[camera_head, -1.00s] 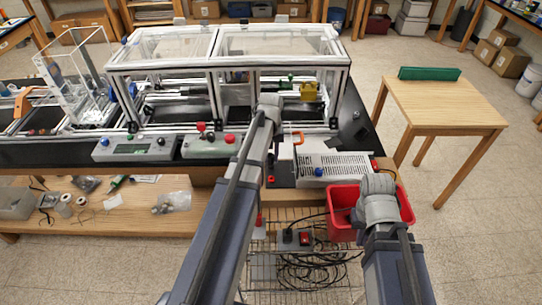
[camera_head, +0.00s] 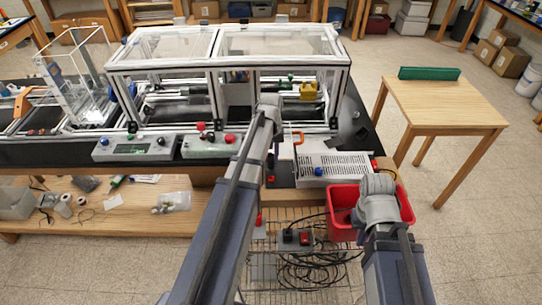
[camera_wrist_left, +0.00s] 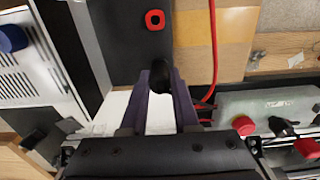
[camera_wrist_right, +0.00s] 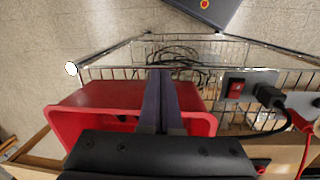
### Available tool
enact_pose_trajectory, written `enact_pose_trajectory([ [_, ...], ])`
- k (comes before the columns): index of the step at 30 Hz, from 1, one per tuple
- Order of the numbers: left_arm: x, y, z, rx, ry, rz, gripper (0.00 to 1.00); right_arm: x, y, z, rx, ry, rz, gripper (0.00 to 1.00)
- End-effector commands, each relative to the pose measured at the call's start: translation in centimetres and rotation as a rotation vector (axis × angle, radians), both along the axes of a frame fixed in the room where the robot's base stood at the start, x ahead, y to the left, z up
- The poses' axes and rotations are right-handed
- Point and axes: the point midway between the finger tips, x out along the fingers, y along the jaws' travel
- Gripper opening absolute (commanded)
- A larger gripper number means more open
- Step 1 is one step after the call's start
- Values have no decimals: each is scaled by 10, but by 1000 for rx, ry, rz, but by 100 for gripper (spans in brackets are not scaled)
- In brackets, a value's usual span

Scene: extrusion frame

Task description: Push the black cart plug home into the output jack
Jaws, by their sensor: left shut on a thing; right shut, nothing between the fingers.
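My left gripper (camera_wrist_left: 159,100) is shut on a black plug (camera_wrist_left: 160,75), seen between its fingertips in the left wrist view. The plug's front end and any contact with a jack cannot be made out. A red-rimmed square with a dark centre (camera_wrist_left: 155,19) lies on the black surface beyond the plug, apart from it; I cannot tell whether it is the output jack. In the head view my left arm hides most of this spot. My right gripper (camera_wrist_right: 160,72) is shut and empty, over the red bin (camera_wrist_right: 95,95) and wire cart.
A vented white box (camera_head: 335,167) stands beside the left gripper. A red cable (camera_wrist_left: 213,45) runs close to its fingers. A grey outlet box with a red switch (camera_wrist_right: 237,87) and a black connector (camera_wrist_right: 270,97) sits on the cart, above coiled black cables (camera_head: 310,268).

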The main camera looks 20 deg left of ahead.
Motion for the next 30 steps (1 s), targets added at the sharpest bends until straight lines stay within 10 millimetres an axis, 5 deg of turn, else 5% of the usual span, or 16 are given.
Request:
enact_pose_trajectory([
  [8, 0, 0, -6, 0, 0, 0, 0, 0, 0, -6, 0, 0, 0, 0],
  [9, 0, 0, -5, 0, 0, 0, 32, 0, 0, -5, 0, 0, 0, 0],
  [18, 0, 0, -5, 0, 0, 0, 64, 0, 0, -5, 0, 0, 0, 0],
  [30, 0, 0, 1, 0, 0, 0, 64, 0, 0, 1, 0, 0, 0, 0],
])
